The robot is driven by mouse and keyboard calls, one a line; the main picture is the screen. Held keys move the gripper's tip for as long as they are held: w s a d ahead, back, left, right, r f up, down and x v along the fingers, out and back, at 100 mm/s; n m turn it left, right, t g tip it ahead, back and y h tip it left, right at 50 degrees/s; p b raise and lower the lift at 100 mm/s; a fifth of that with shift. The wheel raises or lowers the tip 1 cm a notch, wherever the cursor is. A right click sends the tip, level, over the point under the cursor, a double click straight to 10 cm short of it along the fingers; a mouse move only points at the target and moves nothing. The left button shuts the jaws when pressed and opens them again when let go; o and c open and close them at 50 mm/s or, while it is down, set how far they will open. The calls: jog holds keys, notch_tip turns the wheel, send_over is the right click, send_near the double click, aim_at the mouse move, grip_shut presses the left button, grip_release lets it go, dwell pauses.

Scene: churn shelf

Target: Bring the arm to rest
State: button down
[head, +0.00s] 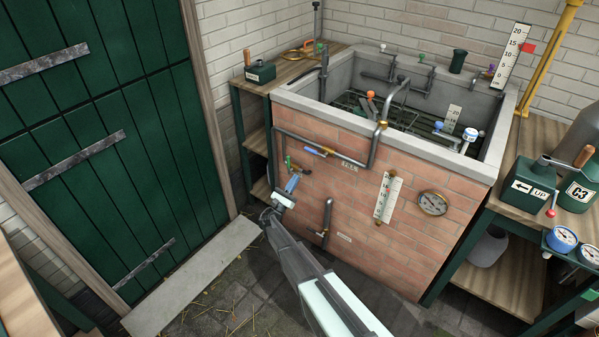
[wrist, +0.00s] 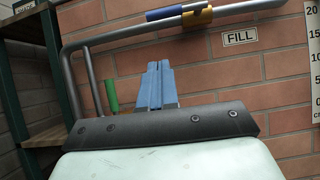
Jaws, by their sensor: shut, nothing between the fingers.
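My gripper (head: 289,187) is at the front left of the brick tank (head: 400,159), at the end of my arm. In the wrist view its blue fingers (wrist: 157,86) are together, with nothing between them. They point toward the brick wall, below the pipe with the blue handle (head: 308,147). That blue handle also shows in the wrist view (wrist: 165,13), at the top, near the FILL label (wrist: 240,37). A green handle (wrist: 111,95) stands left of the fingers, apart from them as far as I can tell.
A wooden shelf (head: 258,140) stands left of the tank, and a green door (head: 100,130) further left. A right-hand shelf (head: 510,285) carries green canisters and gauges. A pipe (head: 327,217) stands out from the tank's lower front. The stone floor (head: 215,300) left of my arm is mostly clear.

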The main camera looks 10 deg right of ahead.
jog(key=shift+v, duration=1.35)
jog(key=shift+m, duration=0.3)
